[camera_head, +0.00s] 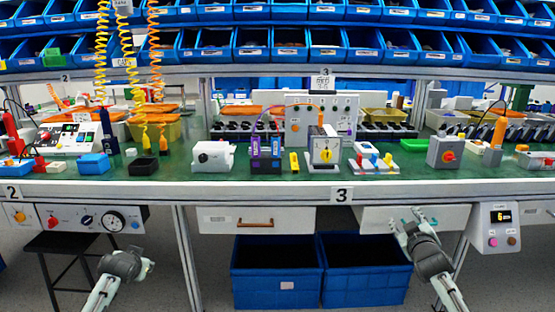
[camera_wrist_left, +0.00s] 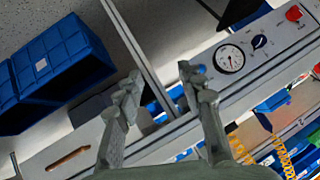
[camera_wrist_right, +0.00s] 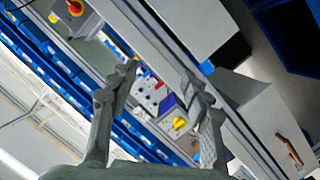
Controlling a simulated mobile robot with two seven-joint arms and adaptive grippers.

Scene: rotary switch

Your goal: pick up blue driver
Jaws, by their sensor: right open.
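A dark blue upright driver-like tool (camera_head: 107,131) stands on the green bench at the left, beside the yellow coiled cords; I take it for the blue driver, though it is small here. I cannot make it out in either wrist view. My right gripper (camera_head: 412,220) is open and empty in front of the bench's front edge, far to the right of the tool. It also shows in the right wrist view (camera_wrist_right: 160,75). My left gripper (camera_head: 147,268) is low in front of the bench, below the tool and apart from it. In the left wrist view (camera_wrist_left: 160,76) its fingers are spread and empty.
The green bench (camera_head: 220,185) holds a white switch box (camera_head: 213,156), a timer (camera_head: 324,148) and a grey rotary switch box (camera_head: 445,152). Drawers and blue crates (camera_head: 275,271) are below the bench edge.

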